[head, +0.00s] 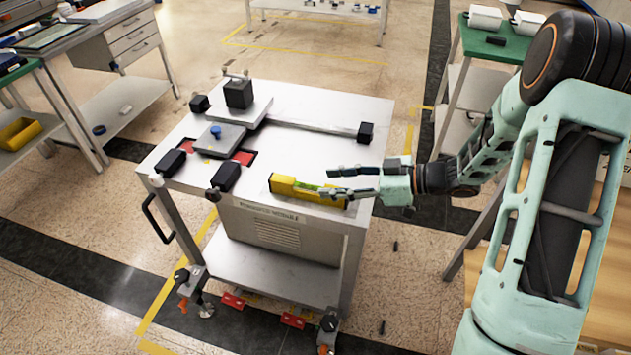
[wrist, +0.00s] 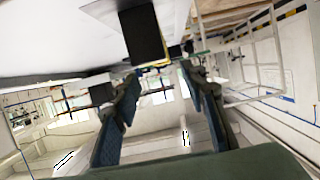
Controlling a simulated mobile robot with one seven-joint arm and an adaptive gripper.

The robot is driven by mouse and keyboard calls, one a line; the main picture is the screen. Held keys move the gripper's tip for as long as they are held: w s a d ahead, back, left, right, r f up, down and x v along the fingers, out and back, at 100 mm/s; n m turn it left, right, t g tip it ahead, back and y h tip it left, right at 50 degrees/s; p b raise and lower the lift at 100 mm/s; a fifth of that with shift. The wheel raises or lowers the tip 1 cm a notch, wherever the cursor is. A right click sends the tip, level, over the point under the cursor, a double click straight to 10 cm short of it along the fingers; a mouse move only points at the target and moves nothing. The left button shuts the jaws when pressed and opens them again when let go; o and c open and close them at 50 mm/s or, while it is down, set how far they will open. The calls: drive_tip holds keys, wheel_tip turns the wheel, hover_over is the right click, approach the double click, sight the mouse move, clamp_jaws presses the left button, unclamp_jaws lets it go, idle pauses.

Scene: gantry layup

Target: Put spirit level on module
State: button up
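The yellow spirit level (head: 284,187) with a green vial lies near the front right edge of the grey cart top in the head view. My gripper (head: 327,181) is at its right end, with one finger overlapping the level in the picture; I cannot tell whether they touch. The fingers are apart, and the wrist view shows my gripper (wrist: 160,75) open with nothing clearly between them. The level is not recognisable in the wrist view. A flat grey plate with a blue knob (head: 216,132), possibly the module, sits on the cart's left half, with red patches beside it.
The cart top (head: 325,108) has bare room at centre right. A black block (head: 239,94) stands on a plate at the back, and a small black block (head: 366,132) at the right end of a rail. Black clamps (head: 226,176) stand near the left front. Another table (head: 480,45) is behind right.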

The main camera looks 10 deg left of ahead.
drive_tip(key=v, duration=0.5)
drive_tip(key=shift+d, duration=0.2)
drive_tip(key=shift+w, duration=0.1)
